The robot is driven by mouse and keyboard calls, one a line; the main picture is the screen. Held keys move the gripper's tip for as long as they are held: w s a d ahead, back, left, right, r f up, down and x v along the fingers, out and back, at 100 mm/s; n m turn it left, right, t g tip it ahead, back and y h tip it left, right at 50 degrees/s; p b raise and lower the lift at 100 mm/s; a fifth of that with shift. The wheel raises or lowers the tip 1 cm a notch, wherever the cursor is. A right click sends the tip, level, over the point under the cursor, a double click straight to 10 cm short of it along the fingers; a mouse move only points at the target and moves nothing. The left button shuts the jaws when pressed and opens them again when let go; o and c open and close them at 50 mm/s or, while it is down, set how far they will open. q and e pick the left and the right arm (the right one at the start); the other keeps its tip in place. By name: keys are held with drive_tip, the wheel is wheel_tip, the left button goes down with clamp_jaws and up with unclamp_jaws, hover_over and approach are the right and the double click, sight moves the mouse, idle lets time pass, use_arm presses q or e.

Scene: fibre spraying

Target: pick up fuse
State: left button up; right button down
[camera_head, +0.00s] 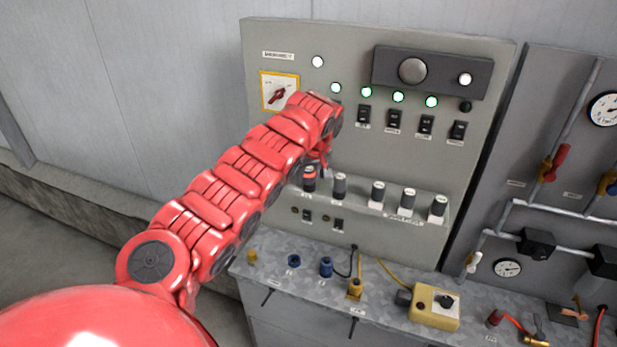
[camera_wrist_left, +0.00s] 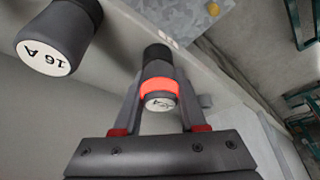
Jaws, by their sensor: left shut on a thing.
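The fuse (camera_head: 309,182) with a glowing red band is at the left end of the row on the control panel's sloped ledge. In the left wrist view the fuse (camera_wrist_left: 159,88) is dark grey with a white end label, only partly readable. My left gripper (camera_head: 316,166) reaches it from above and partly covers it in the head view. The left gripper's two fingers (camera_wrist_left: 158,94) are shut on the fuse, one on each side. The fuse appears in line with its dark socket; whether it is still seated I cannot tell. My right gripper is out of view.
A neighbouring fuse (camera_wrist_left: 60,38) marked 16 A is close to the held one. Several more fuses (camera_head: 378,194) continue the row to the right. Switches (camera_head: 394,122) are above. The metal bench (camera_head: 300,284) below carries blue caps and a yellow box (camera_head: 435,307).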

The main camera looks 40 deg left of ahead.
use_arm(q)
clamp_jaws()
drive_tip(key=shift+d, duration=0.1)
drive_tip(key=shift+r, duration=0.1)
